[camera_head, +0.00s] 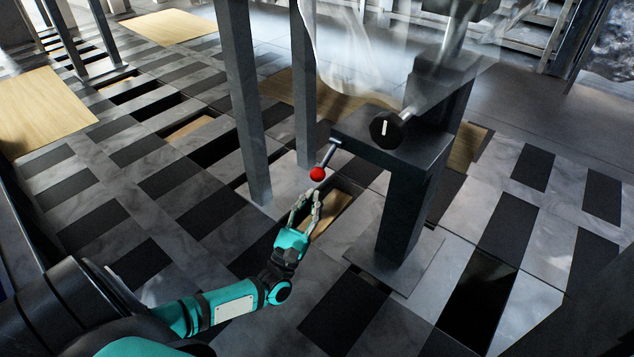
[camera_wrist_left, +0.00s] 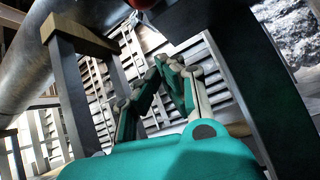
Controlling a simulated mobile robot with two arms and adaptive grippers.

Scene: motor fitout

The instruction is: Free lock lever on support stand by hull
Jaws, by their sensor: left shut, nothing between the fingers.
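The lock lever (camera_head: 326,160) is a short grey rod ending in a red ball. It slants down and left from the dark support stand (camera_head: 405,200). In the left wrist view only a bit of the red ball (camera_wrist_left: 140,3) shows at the top edge. My left gripper (camera_head: 309,194), teal with grey fingers, is just below the red ball in the head view. Its fingers (camera_wrist_left: 172,62) are shut and empty, pointing up toward the lever. No clear contact with the ball shows. My right gripper is not in view.
A black round knob (camera_head: 386,129) sits on top of the stand. Dark upright posts (camera_head: 240,100) stand left of the lever. A pale translucent hull shape hangs above.

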